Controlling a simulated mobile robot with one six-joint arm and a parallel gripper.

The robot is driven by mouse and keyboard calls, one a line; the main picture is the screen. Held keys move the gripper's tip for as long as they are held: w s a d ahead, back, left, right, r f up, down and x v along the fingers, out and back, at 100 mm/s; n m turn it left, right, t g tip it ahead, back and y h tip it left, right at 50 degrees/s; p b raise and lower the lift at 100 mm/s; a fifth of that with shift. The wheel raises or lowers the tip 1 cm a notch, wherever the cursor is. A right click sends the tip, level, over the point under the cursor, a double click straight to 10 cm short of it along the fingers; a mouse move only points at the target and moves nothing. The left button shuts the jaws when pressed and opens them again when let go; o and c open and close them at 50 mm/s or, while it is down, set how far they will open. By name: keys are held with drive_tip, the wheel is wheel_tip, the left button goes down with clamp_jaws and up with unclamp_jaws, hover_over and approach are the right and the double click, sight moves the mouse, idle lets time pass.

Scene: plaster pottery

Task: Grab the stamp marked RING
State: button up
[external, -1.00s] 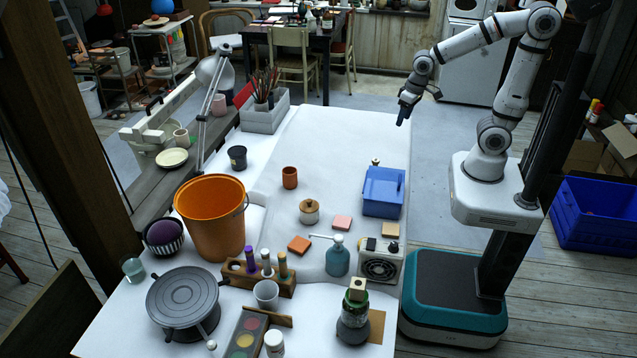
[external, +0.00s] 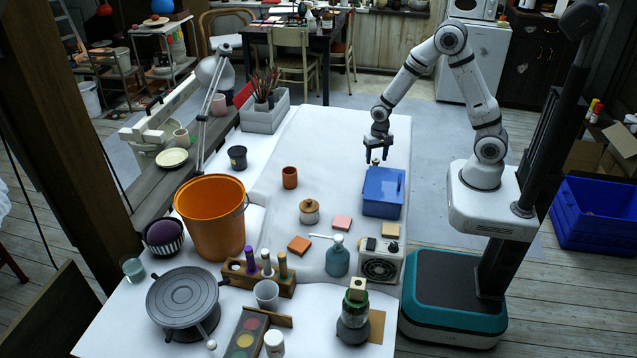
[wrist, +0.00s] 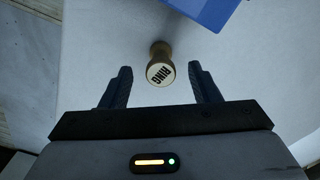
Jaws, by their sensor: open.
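The stamp marked RING (wrist: 160,69) is a small wooden stamp with black letters on its pale round top. In the wrist view it stands between and a little beyond the fingertips of my open gripper (wrist: 158,76), apart from both fingers. In the external view the stamp (external: 375,161) shows only in small part, behind the blue box and below my gripper (external: 377,150). I cannot tell the exact height of the fingers above the table from these views.
A blue box (external: 383,192) stands close in front of the stamp; it also shows at the top of the wrist view (wrist: 200,10). Several stamps stand in a wooden rack (external: 258,277). The white table (external: 330,140) is clear left of my gripper.

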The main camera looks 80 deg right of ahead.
sight(376, 160)
drive_tip(key=shift+w+d+f+p, duration=0.1)
drive_tip(key=shift+f+p, duration=0.3)
drive_tip(key=shift+f, duration=2.1)
drive_tip(key=shift+c, duration=0.4)
drive_tip(key=c, duration=1)
